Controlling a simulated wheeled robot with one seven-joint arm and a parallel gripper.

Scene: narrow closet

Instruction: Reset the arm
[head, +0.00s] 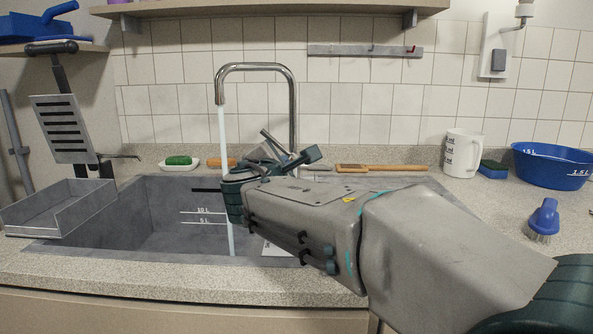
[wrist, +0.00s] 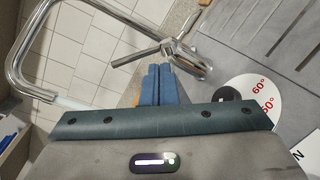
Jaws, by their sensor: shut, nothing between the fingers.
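My gripper (wrist: 158,85) is shut and empty, its two blue fingertips pressed together in the wrist view. In the head view my arm reaches in from the lower right over the sink, its wrist end close to the tap; the fingertips are hard to make out there. The chrome tap (head: 293,105) arches over the sink, and a stream of water (head: 224,170) falls from its spout. In the wrist view the tap's metal lever (wrist: 148,55) lies just beyond my fingertips; I cannot tell whether they touch. My arm hides part of the sink (head: 155,215).
A grey tray (head: 60,207) stands at the sink's left. Behind the sink lie a green sponge (head: 178,160) and a wooden brush (head: 380,168). A white jug (head: 462,153), blue bowl (head: 555,166) and blue brush (head: 544,220) stand right. A shelf (head: 270,9) hangs above.

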